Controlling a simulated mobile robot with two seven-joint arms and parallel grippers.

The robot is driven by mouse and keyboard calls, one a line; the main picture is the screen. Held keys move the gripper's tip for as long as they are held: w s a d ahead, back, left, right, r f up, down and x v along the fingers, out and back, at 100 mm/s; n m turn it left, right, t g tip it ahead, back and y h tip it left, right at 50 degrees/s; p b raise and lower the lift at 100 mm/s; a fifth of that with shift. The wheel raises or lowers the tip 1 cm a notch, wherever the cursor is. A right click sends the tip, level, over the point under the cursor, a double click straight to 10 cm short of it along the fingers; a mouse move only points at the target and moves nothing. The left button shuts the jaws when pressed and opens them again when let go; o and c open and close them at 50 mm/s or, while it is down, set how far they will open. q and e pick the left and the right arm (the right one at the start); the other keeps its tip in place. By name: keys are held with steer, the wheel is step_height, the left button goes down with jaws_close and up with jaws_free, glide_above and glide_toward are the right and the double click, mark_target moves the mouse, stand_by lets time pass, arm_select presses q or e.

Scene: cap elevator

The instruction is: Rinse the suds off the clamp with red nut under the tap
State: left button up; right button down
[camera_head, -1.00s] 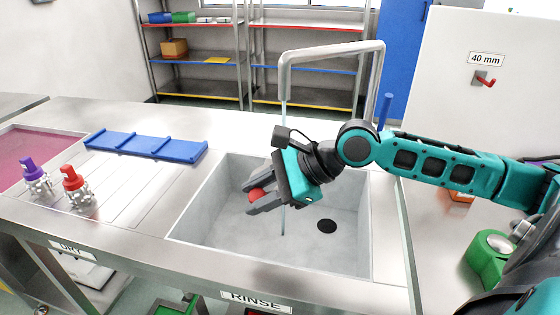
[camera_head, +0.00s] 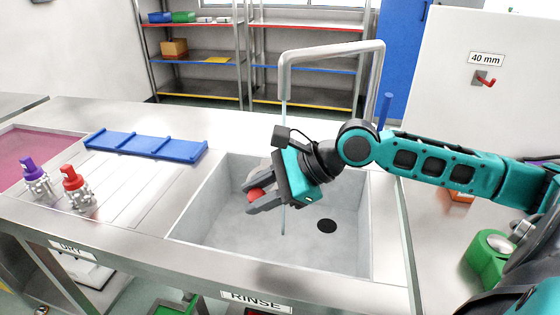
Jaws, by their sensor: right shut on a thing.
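My right gripper (camera_head: 258,196) reaches over the sink (camera_head: 205,220) from the right and is shut on a clamp, of which the red nut (camera_head: 256,195) shows between the fingers. The rest of this clamp is mostly hidden by the gripper, and I cannot make out any suds. The tap (camera_head: 330,54) arches over the sink, and a thin stream of water (camera_head: 284,118) falls from it, passing behind or at the gripper and showing again below it. My left gripper is not in view.
A clamp with a red top (camera_head: 76,190) and one with a purple top (camera_head: 36,180) stand on the drainboard at left. A blue rack (camera_head: 145,146) lies behind them. The sink walls surround my gripper; a dark drain (camera_head: 327,226) shows in its floor.

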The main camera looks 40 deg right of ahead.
steer(key=shift+r, duration=0.1)
steer(key=s+a+r, duration=0.2)
steer(key=a+r, duration=0.2)
steer(key=shift+a, duration=0.3)
